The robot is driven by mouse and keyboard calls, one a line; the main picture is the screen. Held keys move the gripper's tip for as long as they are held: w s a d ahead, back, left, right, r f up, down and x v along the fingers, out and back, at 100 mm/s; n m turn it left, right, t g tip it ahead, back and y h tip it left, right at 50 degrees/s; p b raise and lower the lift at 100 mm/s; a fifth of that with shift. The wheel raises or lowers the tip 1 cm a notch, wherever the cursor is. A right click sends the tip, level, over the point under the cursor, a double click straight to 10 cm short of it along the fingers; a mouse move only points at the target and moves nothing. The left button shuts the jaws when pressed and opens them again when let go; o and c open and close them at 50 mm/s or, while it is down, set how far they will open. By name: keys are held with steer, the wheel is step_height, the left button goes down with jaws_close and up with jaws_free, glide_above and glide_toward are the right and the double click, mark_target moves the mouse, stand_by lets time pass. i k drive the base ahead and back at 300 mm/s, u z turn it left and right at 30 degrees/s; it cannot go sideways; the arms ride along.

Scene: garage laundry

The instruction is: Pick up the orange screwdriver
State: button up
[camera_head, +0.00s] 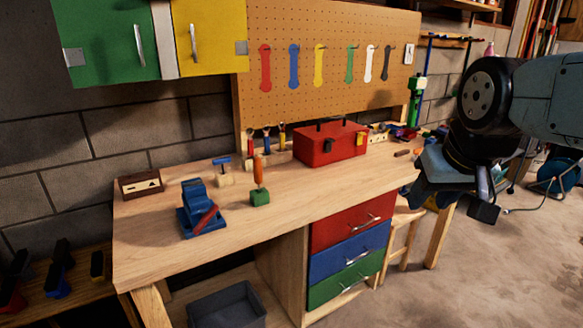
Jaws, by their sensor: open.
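The orange screwdriver (259,171) stands upright, handle up, in a small green block (260,197) on the wooden workbench (320,197). Its lower end is hidden in or behind the block. My gripper (450,200) is open at the right of the head view, pointing down near the bench's right end. It is well to the right of the screwdriver and apart from it. Nothing shows between its fingers.
A blue vise (198,212) stands left of the green block. A blue-handled tool (222,166) is behind it, and a red toolbox (331,142) sits farther back right. A wooden box (141,184) is at the far left. The bench front near the block is clear.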

mark_target(257, 169)
steer(key=u, duration=0.9)
steer(key=i, duration=0.1)
steer(key=z, duration=2.1)
steer(key=k, duration=1.35)
steer(key=u, duration=2)
steer(key=i, duration=1)
steer(key=u, duration=0.05)
